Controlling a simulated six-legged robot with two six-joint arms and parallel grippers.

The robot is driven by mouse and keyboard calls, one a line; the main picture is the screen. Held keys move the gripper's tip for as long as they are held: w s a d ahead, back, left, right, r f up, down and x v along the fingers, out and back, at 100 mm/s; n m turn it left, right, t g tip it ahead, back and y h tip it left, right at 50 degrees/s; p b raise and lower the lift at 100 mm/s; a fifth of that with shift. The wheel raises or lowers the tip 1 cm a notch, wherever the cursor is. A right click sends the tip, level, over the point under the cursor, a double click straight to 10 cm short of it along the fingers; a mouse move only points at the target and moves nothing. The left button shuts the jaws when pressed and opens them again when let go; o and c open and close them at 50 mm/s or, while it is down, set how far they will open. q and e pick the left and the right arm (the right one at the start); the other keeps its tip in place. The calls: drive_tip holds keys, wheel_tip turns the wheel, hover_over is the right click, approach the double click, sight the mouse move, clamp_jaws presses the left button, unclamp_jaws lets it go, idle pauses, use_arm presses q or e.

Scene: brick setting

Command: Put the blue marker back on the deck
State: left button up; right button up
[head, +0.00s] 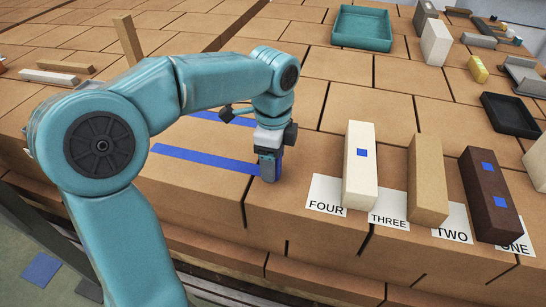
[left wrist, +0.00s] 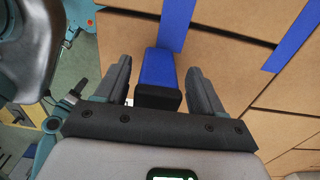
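The blue marker (left wrist: 158,68) is a blue block with a black end in the left wrist view. It stands between the two fingers of my left gripper (left wrist: 160,85), with a narrow gap showing on each side. In the head view my left gripper (head: 268,168) points down at the brick deck (head: 215,205), at the right end of a blue strip (head: 205,158). There the fingers largely hide the marker. Whether the marker touches the deck is hard to tell. My right gripper is not in view.
Right of the gripper stand a cream block (head: 360,175), a tan block (head: 428,180) and a dark brown block (head: 490,195) by numbered cards. A teal tray (head: 361,42) and a black tray (head: 510,128) lie farther back. The deck's front edge drops off nearby.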

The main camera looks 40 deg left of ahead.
use_arm(q)
drive_tip(key=shift+s+r, duration=0.15)
drive_tip(key=shift+r, duration=0.35)
wheel_tip(320, 180, up, 11)
drive_tip(key=shift+r+p, duration=0.2)
drive_tip(key=shift+p, duration=0.55)
drive_tip(key=shift+r, duration=0.1)
